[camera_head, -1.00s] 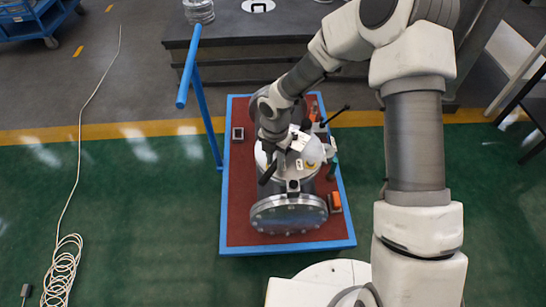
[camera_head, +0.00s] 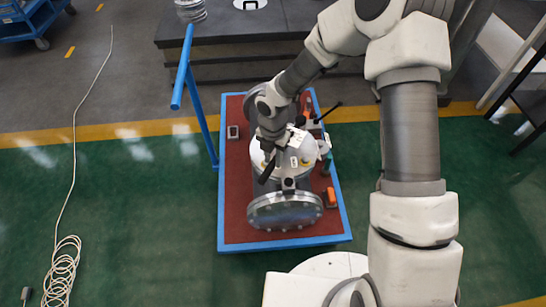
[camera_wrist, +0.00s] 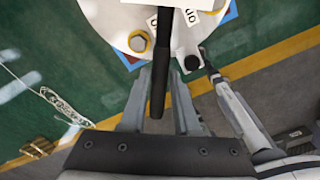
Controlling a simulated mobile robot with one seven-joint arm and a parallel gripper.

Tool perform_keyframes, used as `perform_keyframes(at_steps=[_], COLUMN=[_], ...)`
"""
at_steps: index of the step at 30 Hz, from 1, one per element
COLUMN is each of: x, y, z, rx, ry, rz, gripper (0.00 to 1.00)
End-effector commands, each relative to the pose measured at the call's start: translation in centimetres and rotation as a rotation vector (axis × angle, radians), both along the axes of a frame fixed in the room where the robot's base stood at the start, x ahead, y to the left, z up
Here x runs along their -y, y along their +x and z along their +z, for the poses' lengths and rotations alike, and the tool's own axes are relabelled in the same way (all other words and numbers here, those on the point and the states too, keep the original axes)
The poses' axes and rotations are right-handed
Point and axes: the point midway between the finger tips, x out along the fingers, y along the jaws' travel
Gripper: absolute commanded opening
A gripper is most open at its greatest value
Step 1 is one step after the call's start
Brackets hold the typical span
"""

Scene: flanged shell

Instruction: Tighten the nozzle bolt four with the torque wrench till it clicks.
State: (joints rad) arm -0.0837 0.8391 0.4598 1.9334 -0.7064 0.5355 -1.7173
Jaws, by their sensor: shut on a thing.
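The flanged shell shows its bolted round end flange (camera_head: 285,211) at the front and its pale upper flange (camera_head: 303,160) below my gripper. In the wrist view that pale flange (camera_wrist: 112,17) carries a brass-coloured bolt (camera_wrist: 138,41), left of the wrench, and small labels. My gripper (camera_wrist: 160,82) is shut on the black handle of the torque wrench (camera_wrist: 158,60), which runs between its fingers. In the head view my gripper (camera_head: 268,150) is over the shell, and the wrench's dark handle (camera_head: 267,172) points down and left. The wrench's head is hidden, so I cannot tell which bolt it meets.
The shell stands on a red board with a blue rim (camera_head: 287,245). A blue post with a crossbar (camera_head: 204,120) rises at its left. Orange-and-dark items (camera_head: 330,197) lie at the right. A dark bench (camera_head: 230,32) stands behind. Green floor is open left and front; a white cable (camera_head: 62,265) lies left.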

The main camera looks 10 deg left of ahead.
Motion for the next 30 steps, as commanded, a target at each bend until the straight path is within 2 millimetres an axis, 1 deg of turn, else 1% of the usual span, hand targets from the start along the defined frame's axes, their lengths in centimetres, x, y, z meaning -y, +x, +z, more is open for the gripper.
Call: perform_keyframes(at_steps=[1,21,25,30], x=[0.0,0.0,0.0,0.0], y=[0.1,0.2,0.2,0.2], z=[0.7,4.5,4.9,4.8], rx=[0.004,0.005,0.005,0.005], ry=[0.001,0.001,0.001,0.001], rz=[0.0,0.001,0.001,0.001], gripper=[0.0,0.0,0.0,0.0])
